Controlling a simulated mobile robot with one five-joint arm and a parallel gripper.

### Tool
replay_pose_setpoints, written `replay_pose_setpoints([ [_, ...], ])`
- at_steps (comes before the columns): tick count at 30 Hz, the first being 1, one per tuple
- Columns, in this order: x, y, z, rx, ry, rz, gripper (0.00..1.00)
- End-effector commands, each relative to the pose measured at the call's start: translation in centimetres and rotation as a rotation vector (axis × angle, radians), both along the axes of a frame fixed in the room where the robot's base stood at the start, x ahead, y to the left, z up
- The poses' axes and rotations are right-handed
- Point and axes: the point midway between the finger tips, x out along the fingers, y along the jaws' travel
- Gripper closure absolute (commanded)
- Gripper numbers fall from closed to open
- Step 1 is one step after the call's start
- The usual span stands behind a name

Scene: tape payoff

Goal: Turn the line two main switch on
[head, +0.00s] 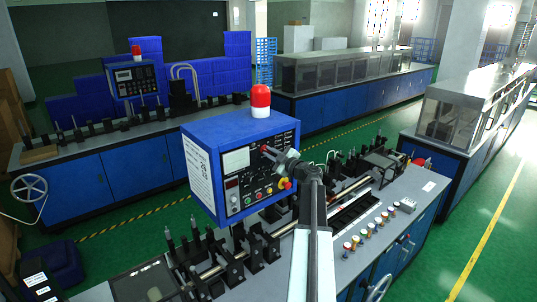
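A blue control box (204,137) with a red and white lamp on top stands at the centre of the near machine. Its front panel carries a pale display, a small red readout, several buttons and knobs, and a red knob on yellow at the lower right. My gripper (268,152) is in front of the panel's right half, at the end of my arm, and covers part of it. I cannot tell whether it touches the panel or whether its fingers are apart. A second blue control box (135,80) stands on the far machine. The labels are too small to read, so I cannot tell which is the line two main switch.
Coloured knobs (364,235) and a small grey box (408,205) sit on the near bench right of my arm. Rollers and posts fill the bench under the control box. Green floor (480,215) is clear at the right.

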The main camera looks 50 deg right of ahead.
Motion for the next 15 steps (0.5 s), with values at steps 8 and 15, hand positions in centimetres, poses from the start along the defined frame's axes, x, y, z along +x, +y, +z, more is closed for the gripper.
replay_pose_setpoints([
  [8, 0.26, 0.43, -0.01, 0.003, 0.000, 0.006, 1.00],
  [15, 0.25, 0.34, -0.01, 0.065, -0.007, 0.005, 1.00],
])
